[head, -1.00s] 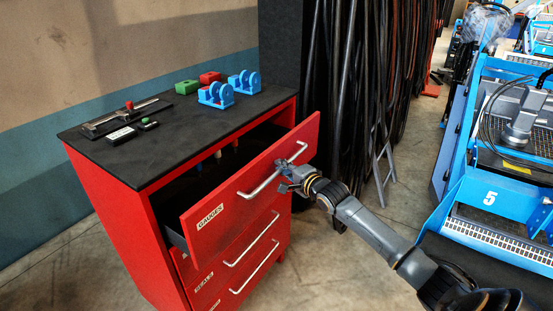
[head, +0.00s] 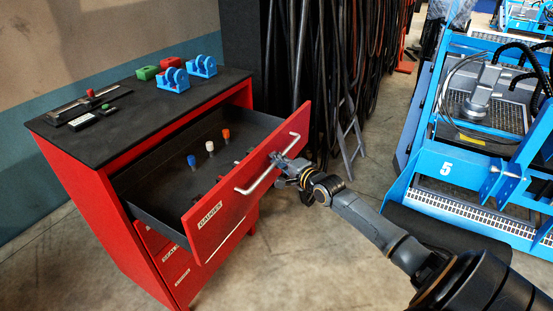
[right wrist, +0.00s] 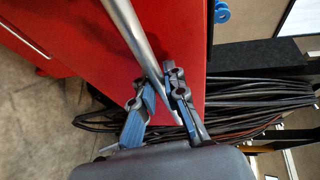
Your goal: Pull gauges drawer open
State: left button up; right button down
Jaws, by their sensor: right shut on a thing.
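The red drawer labelled GAUGES (head: 235,222) is the top drawer of a red cabinet (head: 85,190), and it stands well open. Its silver bar handle (head: 261,182) runs across the front. My right gripper (head: 279,159) is shut on the handle toward its far end. The right wrist view shows the handle bar (right wrist: 130,30) passing between the two fingers (right wrist: 160,95). Inside the drawer stand small gauges with blue (head: 192,161), white (head: 210,147) and orange (head: 226,133) tops; others are partly hidden by the front. My left gripper is not in view.
Blue brackets (head: 173,80), green and red blocks and measuring tools lie on the black cabinet top (head: 130,95). Dark hoses (head: 320,80) hang behind. A blue machine marked 5 (head: 440,165) stands at the right. Concrete floor is clear in front of the drawer.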

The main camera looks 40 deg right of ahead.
jog(key=c, duration=1.4)
grip_release()
jog(key=shift+o, duration=0.2)
jog(key=s+r, duration=0.2)
jog(key=s, duration=0.9)
jog(key=shift+s, duration=0.4)
